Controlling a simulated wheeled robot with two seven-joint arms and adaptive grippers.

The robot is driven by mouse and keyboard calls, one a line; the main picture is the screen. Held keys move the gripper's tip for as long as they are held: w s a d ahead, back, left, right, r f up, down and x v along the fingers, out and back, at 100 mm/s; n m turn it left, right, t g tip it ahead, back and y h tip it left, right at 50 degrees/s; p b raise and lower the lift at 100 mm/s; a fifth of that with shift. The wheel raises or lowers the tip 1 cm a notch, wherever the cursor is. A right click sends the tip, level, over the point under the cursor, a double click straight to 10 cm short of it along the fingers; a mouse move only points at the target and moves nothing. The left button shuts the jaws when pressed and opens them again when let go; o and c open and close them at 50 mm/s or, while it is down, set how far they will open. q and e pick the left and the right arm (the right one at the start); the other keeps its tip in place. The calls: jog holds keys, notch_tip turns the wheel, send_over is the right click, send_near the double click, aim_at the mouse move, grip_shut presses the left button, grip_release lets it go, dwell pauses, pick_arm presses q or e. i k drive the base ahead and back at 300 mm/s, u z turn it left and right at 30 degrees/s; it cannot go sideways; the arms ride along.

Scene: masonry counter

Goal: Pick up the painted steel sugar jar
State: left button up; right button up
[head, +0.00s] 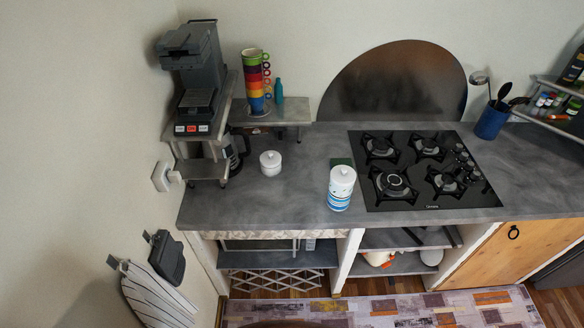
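A white lidded jar with blue bands (340,190) stands upright on the grey counter, left of the cooktop and near the front edge. A smaller plain white lidded pot (270,163) stands further back and to the left. The banded jar looks like the painted jar, but I cannot tell for certain from its surface which of the two is steel. Both have their lids on and nothing touches them. Neither of my grippers is in view.
A black gas cooktop (425,170) lies right of the banded jar. A coffee machine (194,75) and stacked coloured cups (253,82) stand on shelves at the back left. A blue utensil holder (491,122) is at the right. The grey counter (255,205) is clear at the front left.

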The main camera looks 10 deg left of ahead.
aim_at(275, 172)
jog(key=z, duration=1.45)
jog(key=i, duration=1.3)
jog(key=u, duration=1.6)
